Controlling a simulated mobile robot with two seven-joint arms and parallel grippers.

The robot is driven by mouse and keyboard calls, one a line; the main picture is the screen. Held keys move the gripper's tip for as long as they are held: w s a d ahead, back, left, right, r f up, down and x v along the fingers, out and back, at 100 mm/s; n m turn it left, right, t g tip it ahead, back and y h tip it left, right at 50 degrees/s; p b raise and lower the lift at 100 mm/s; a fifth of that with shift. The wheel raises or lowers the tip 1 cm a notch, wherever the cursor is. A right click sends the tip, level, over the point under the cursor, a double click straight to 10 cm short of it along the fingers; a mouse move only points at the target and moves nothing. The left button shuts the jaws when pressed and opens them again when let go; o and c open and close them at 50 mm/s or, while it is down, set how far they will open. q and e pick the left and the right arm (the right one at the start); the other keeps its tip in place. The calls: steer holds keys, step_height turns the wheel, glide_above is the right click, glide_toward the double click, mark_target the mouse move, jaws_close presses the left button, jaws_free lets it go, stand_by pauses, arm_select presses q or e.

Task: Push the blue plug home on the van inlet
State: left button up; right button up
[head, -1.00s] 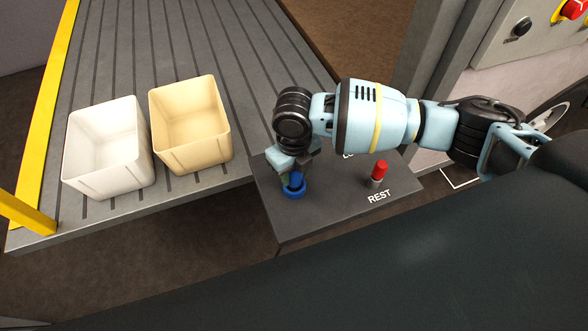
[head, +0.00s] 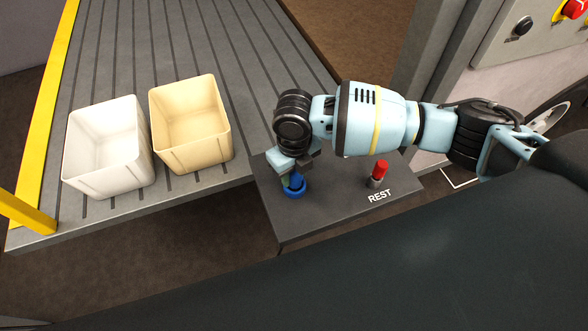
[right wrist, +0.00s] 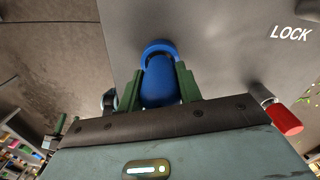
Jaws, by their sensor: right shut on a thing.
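The blue plug (right wrist: 160,82) sits between the two green fingers of my right gripper (right wrist: 158,84) in the right wrist view. The gripper is shut on it. A blue ring (right wrist: 158,47) lies just past the plug's far end, at the grey panel face. In the head view my right gripper (head: 292,180) points down at the dark grey panel (head: 320,215). The blue ring (head: 295,192) shows there beneath the fingers. How deep the plug sits in the ring is hidden. My left gripper is not in view.
A red-tipped lever (head: 379,172) stands on the panel beside the word REST; it also shows in the right wrist view (right wrist: 285,120), near the word LOCK. A white bin (head: 108,150) and a cream bin (head: 190,125) stand on the ribbed deck at left.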

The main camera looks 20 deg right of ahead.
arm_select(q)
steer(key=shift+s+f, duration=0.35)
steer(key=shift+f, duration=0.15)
arm_select(e)
steer(key=shift+f, duration=1)
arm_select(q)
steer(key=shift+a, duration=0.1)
arm_select(e)
steer(key=o, duration=1.1)
steer(key=shift+f, duration=0.1)
steer(key=shift+r+p, duration=1.05)
steer(key=shift+r, duration=1.6)
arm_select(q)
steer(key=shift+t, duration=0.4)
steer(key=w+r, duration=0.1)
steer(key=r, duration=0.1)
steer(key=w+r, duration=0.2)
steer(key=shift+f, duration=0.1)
